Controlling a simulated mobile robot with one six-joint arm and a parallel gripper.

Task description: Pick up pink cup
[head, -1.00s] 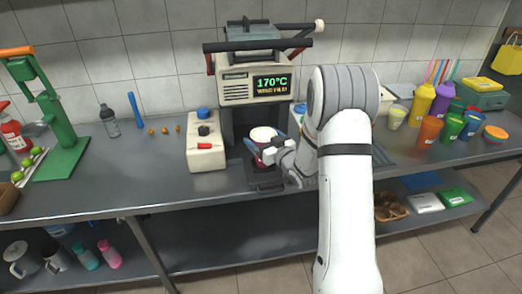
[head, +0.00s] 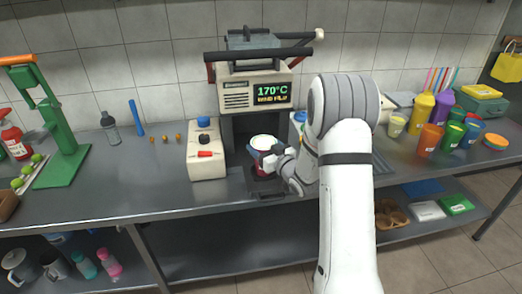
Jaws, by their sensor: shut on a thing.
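A cup with a pale round top (head: 264,143) and a dark red-pink side stands in the opening of the sealing machine (head: 255,90). My gripper (head: 266,156) is shut on this cup, with blue fingers at its sides just below the rim. Much of the cup's body is hidden by the gripper, and whether its base touches the machine's lower plate cannot be told.
A cream box with a blue knob (head: 206,160) stands close to the left of the cup. Several coloured cups (head: 455,132) and bottles stand at the right of the counter. A green press (head: 62,150) is at the left. A pink bottle (head: 109,262) is on the lower shelf.

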